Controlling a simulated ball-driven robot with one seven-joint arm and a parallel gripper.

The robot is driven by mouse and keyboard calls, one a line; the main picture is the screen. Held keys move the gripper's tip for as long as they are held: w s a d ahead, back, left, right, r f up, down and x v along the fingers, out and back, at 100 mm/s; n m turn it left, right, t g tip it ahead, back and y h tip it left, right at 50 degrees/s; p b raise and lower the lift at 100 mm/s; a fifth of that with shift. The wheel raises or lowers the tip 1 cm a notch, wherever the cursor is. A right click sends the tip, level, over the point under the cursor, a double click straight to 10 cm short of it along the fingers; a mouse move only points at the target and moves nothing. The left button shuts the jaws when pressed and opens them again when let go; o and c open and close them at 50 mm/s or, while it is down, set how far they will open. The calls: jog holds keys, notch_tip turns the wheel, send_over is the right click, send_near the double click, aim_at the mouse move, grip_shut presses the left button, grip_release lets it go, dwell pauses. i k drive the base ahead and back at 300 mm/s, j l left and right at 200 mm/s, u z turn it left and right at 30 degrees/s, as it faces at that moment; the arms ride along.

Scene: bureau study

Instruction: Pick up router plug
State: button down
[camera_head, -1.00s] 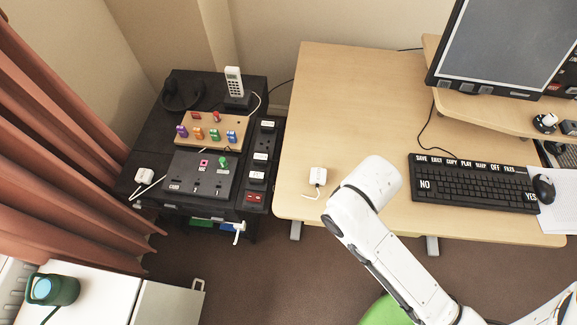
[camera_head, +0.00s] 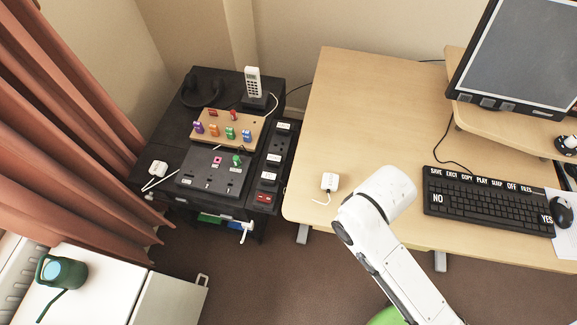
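A small white plug-like block (camera_head: 329,182) with a short white lead lies near the left front part of the desk. A second small white block (camera_head: 157,168) with a white cable lies at the left front of the black cabinet. No readable mark tells me which of the two is the router plug. My white arm reaches up from the bottom right, and its rounded link is just right of the desk block. My gripper does not show in this view.
The black cabinet (camera_head: 163,196) carries socket panels, colored plugs on a wooden board (camera_head: 255,130), and a cordless phone (camera_head: 252,84). The desk (camera_head: 360,100) holds a keyboard (camera_head: 480,200), mouse (camera_head: 561,211) and monitor (camera_head: 520,60). A watering can (camera_head: 62,272) stands lower left. The desk's left side is largely clear.

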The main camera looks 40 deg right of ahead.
aim_at(330, 182)
jog(key=k+l+u, duration=0.2)
jog(key=u, duration=0.15)
jog(key=k+l+u, duration=0.2)
jog(key=u, duration=0.15)
jog(key=k+l+u, duration=0.15)
jog(key=u, duration=0.2)
jog(key=k+j, duration=0.05)
jog(key=k, duration=0.05)
